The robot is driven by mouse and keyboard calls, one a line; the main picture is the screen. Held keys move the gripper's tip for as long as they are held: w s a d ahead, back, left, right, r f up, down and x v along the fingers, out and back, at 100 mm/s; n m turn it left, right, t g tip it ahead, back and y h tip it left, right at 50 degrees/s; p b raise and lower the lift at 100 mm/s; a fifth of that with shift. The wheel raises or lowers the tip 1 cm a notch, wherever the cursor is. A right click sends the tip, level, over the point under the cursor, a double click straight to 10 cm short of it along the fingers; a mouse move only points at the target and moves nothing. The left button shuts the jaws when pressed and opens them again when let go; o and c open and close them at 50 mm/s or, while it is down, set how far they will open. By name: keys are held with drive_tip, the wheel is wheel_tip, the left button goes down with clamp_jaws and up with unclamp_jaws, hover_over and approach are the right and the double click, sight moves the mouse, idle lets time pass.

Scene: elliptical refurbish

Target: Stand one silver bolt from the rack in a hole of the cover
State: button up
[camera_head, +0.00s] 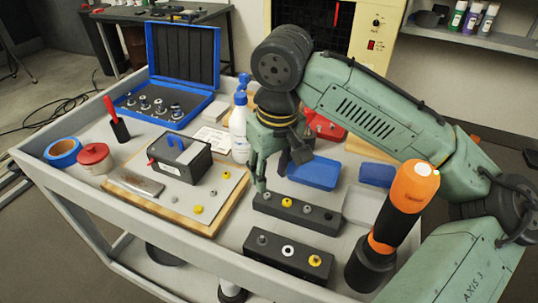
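A dark rack (318,220) lies on the cart in front of my gripper, with silver and yellowish bolts standing in a row. My gripper (263,184) points down over its left end, with a fingertip very close to the leftmost silver bolt (264,195). I cannot tell whether it touches or holds that bolt, since the fingers overlap in this view. Left of it a grey plate (160,207) lies on a wooden board, with several small silver and yellow bolt heads on it. A black box (181,163) with a blue handle stands on that plate. Which part is the cover is unclear.
A second dark block (287,262) with silver, white and yellow pieces lies at the front edge. An orange-and-black tool (405,200) stands at the right. A white bottle (238,130), blue bins (315,173) and an open blue case (165,112) lie behind.

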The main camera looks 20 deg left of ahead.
sight(267, 194)
drive_tip(key=f, duration=0.6)
drive_tip(key=shift+w+a, duration=0.2)
drive_tip(key=shift+a, duration=0.15)
drive_tip(key=shift+r, duration=0.1)
clamp_jaws()
